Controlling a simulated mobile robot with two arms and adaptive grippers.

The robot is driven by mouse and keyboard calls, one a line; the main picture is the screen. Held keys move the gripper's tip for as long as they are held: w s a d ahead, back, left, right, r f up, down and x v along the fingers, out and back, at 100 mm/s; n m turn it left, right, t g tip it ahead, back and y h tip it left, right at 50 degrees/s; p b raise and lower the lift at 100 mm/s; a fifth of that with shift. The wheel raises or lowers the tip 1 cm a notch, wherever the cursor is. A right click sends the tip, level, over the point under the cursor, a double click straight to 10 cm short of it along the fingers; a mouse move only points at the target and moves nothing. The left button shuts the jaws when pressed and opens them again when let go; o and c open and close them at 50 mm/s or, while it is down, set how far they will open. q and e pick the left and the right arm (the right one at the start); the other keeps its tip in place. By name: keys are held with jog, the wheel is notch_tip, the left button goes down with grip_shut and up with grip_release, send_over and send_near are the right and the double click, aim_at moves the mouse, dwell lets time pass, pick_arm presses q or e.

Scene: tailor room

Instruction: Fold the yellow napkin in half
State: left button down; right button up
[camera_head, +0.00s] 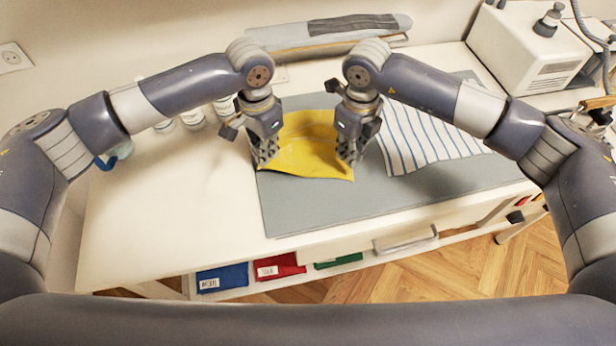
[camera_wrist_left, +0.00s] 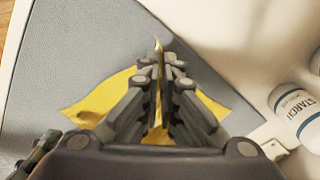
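The yellow napkin (camera_head: 305,150) lies on the grey mat between my two grippers, its surface curved and raised rather than flat. In the left wrist view a narrow ridge of the napkin (camera_wrist_left: 157,118) stands up between the fingers, with flat yellow parts to both sides. My left gripper (camera_head: 264,158) is at the napkin's left edge, and its fingers (camera_wrist_left: 161,66) appear closed on the cloth. My right gripper (camera_head: 350,158) points down at the napkin's right edge. Its fingertips overlap the cloth, and I cannot tell whether they grip it.
The grey mat (camera_head: 300,215) covers much of the white table (camera_head: 150,235). A blue-striped cloth (camera_head: 425,138) lies right of my right gripper. White bottles (camera_head: 192,120) stand at the left, one labelled starch (camera_wrist_left: 298,108). An ironing sleeve board (camera_head: 330,32) is behind. The mat's front is clear.

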aim_at(343, 172)
jog(key=o, duration=0.6)
jog(key=shift+c, duration=0.9)
jog(key=r, duration=0.3)
jog(key=a+r, duration=0.1)
jog(key=r, duration=0.1)
jog(key=shift+s+r, duration=0.25)
jog(key=shift+s, duration=0.05)
jog(key=shift+c, duration=0.3)
notch_tip(343, 172, down, 10)
jog(key=shift+r, duration=0.1)
jog(key=shift+s, duration=0.1)
jog(key=shift+c, duration=0.5)
